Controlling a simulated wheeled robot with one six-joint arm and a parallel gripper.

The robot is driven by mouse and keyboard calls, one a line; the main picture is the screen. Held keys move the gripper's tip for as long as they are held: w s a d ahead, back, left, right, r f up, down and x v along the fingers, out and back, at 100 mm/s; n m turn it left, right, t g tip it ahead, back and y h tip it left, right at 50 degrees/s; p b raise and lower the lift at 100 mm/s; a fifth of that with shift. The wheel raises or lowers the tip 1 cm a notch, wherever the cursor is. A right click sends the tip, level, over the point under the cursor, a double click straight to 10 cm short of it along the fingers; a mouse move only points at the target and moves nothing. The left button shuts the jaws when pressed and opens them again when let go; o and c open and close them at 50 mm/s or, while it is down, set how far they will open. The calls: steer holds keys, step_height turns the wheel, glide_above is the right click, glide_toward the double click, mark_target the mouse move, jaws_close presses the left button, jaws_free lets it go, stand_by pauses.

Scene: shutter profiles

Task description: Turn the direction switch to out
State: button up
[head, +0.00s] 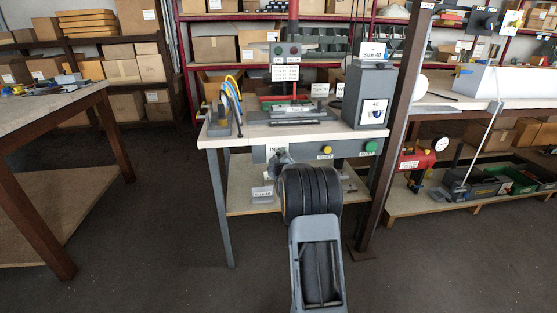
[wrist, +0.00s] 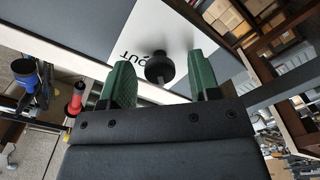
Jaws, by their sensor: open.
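The direction switch is a black round knob (wrist: 159,68) on a white plate (wrist: 178,30) in the wrist view. The word OUT shows turned over beside the knob; which way the knob points is unclear. My gripper (wrist: 158,60) is open, with one green finger on each side of the knob and a visible gap to each. I cannot tell how deep the knob sits between them. In the head view the front panel (head: 305,154) of the workbench carries a partly covered white label, and my arm hides the switch.
The panel also has a yellow button (head: 327,150) and a green button (head: 370,147) to the right. A grey box (head: 368,93) marked 40 stands on the bench top. A brown post (head: 386,130) stands at the bench's right; open floor lies to the left.

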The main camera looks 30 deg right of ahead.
steer(key=shift+w, duration=0.1)
steer(key=c, duration=0.9)
steer(key=shift+f+m, duration=0.1)
steer(key=shift+m, duration=0.2)
steer(key=m+b, duration=0.6)
steer(key=m, duration=1.1)
steer(key=shift+r+m, duration=0.2)
steer(key=shift+m, duration=0.1)
stand_by(0.4)
